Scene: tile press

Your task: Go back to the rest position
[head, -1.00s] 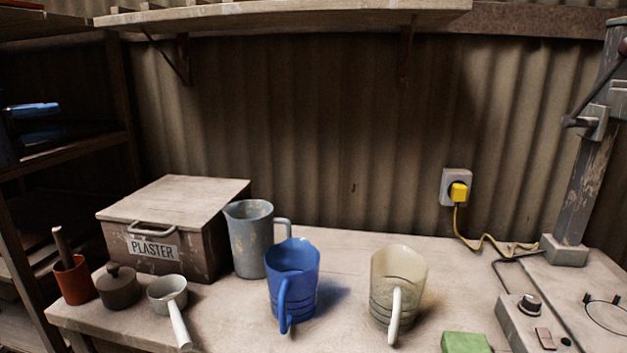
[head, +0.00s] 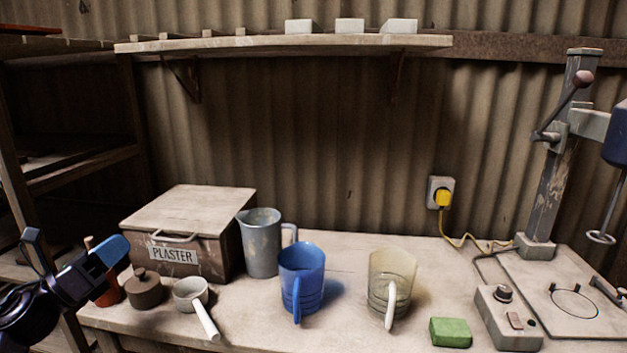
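My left gripper (head: 113,249) is at the lower left, in front of the shelving and the left end of the bench. It overlaps the red cup (head: 108,291) in the picture. One blue fingertip shows clearly; the other finger is hard to make out, so its opening cannot be told. I see nothing held in it. My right gripper is not in view.
The bench holds a plaster box (head: 191,240), lidded pot (head: 145,289), ladle (head: 191,294), grey jug (head: 261,243), blue jug (head: 302,275), clear jug (head: 391,280), green block (head: 450,332), control box (head: 508,318) and mixer stand (head: 555,170). A wall shelf (head: 290,43) hangs above.

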